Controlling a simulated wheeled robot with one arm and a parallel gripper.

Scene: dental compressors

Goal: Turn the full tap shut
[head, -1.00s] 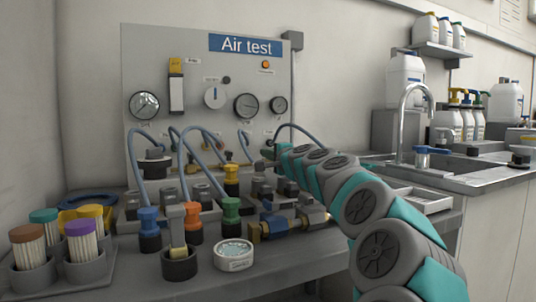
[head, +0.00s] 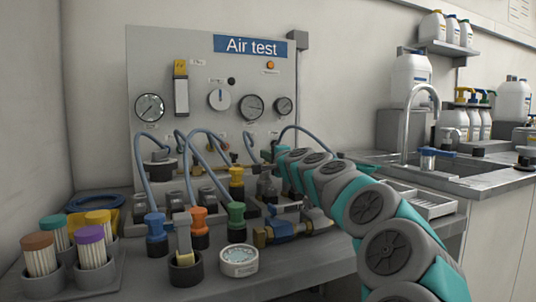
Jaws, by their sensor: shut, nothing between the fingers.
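My gripper (head: 265,157) is at the lower right of the grey Air test panel (head: 210,75), in front of its lower edge. It is small in view, shut and empty, and partly hidden by my arm links. Small coloured fittings (head: 231,155) show at the foot of the panel, left of my gripper, partly behind hoses. I cannot read their labels, so I cannot tell which tap is the full one or how its handle is turned. I cannot tell whether my gripper touches anything.
Grey hoses loop in front of the panel beside my gripper. Blue, orange, green and yellow-capped fittings (head: 237,222) crowd the bench. A brass valve with a blue body (head: 284,230) and a round gauge (head: 239,261) lie in front. A sink (head: 455,167) is at right.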

